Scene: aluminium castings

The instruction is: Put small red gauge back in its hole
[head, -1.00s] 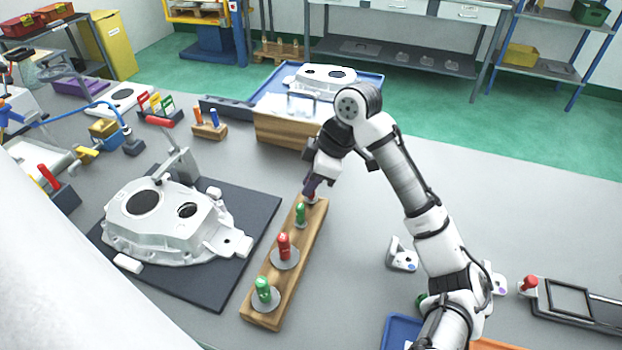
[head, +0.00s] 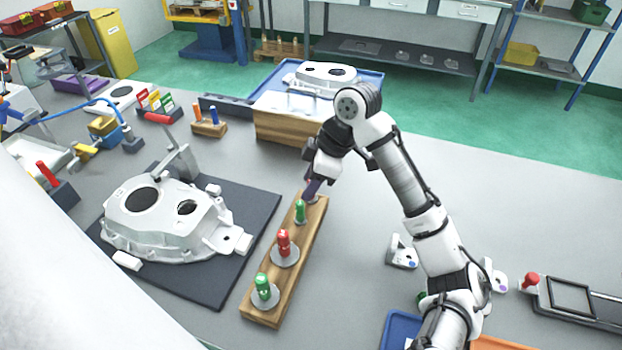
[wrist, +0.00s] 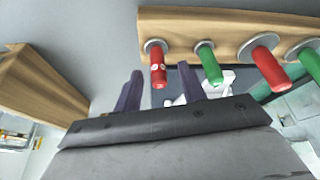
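The small red gauge (wrist: 158,70) stands at the end of the wooden block (wrist: 215,22) in the wrist view, its round metal collar against the wood. In the head view my gripper almost wholly hides it at the far end of the block (head: 308,230). My gripper (wrist: 160,68) is open, one dark finger on each side of the red handle, with a visible gap on both sides. In the head view my gripper (head: 312,190) is over that far end. How deep the gauge sits in its hole is hidden.
The block also holds a small green gauge (head: 300,212), a larger red gauge (head: 284,244) and a larger green gauge (head: 263,288). A casting (head: 165,220) lies on a dark mat (head: 262,205) to the left. A wooden box (head: 280,128) stands behind.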

